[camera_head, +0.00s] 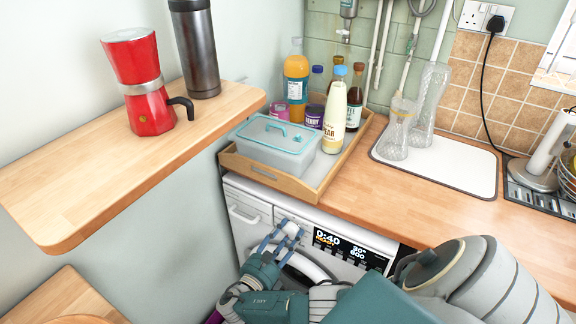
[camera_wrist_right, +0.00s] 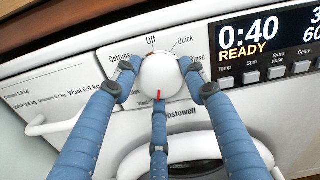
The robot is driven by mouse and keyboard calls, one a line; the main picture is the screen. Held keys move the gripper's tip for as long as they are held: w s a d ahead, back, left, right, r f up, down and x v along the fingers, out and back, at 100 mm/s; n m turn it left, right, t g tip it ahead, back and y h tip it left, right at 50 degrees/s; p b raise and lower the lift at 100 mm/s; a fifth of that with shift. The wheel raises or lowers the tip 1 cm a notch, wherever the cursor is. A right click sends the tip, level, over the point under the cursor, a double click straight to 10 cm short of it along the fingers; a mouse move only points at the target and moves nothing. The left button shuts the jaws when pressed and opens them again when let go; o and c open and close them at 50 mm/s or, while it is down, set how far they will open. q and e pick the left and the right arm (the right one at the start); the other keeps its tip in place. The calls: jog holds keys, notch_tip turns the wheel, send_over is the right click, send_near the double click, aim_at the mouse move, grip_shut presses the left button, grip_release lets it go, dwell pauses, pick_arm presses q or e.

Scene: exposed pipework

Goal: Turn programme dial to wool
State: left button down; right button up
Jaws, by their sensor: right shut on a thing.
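The white round programme dial (camera_wrist_right: 162,76) is on the front panel of the washing machine (camera_head: 243,230). The dial also shows small in the head view (camera_head: 291,228). My right gripper (camera_wrist_right: 160,88) is shut on the dial, with blue fingers at its left, right and lower side. A red mark on the dial points down, towards the lower finger. The labels Cottons, Off, Quick and Rinse are readable around the dial's upper half. Labels lower down are partly covered by fingers; no Wool label is readable beside the dial. My left gripper is not in view.
The display (camera_wrist_right: 265,38) reads 0:40 READY, with small buttons below it. A drawer handle (camera_wrist_right: 52,130) is left of the dial. The worktop above bears a wooden tray (camera_head: 318,190) with a box and bottles. A shelf (camera_head: 60,190) juts out at left.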

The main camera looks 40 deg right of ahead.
jog(key=o, duration=1.1)
jog(key=shift+f, duration=0.15)
jog(key=shift+o, duration=0.2)
jog(key=shift+s+a, duration=0.1)
jog(key=v, duration=1.1)
jog(key=shift+a, duration=0.35)
jog(key=shift+s, duration=0.15)
